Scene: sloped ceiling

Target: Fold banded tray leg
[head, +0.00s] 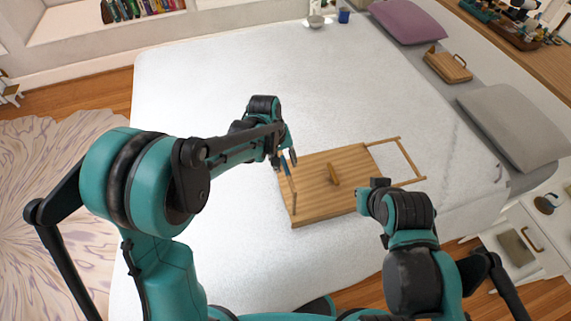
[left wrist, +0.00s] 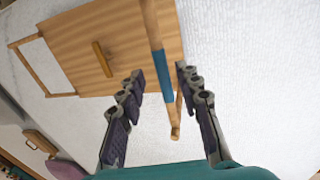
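The banded leg (left wrist: 153,30), a wooden bar with a blue band (left wrist: 161,77), stands up from the tray's other end. My left gripper (head: 285,160) is at that end. In the left wrist view, its fingers (left wrist: 160,78) are spread on either side of the blue band, with gaps visible. My right gripper (head: 373,188) is by the tray's near right side; its fingers are mostly hidden.
The bed (head: 210,80) is clear left of and behind the tray. A small wooden case (head: 447,65), a grey pillow (head: 513,125) and a purple pillow (head: 408,20) lie along the right. A bowl (head: 316,21) and blue cup (head: 343,16) stand at the back.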

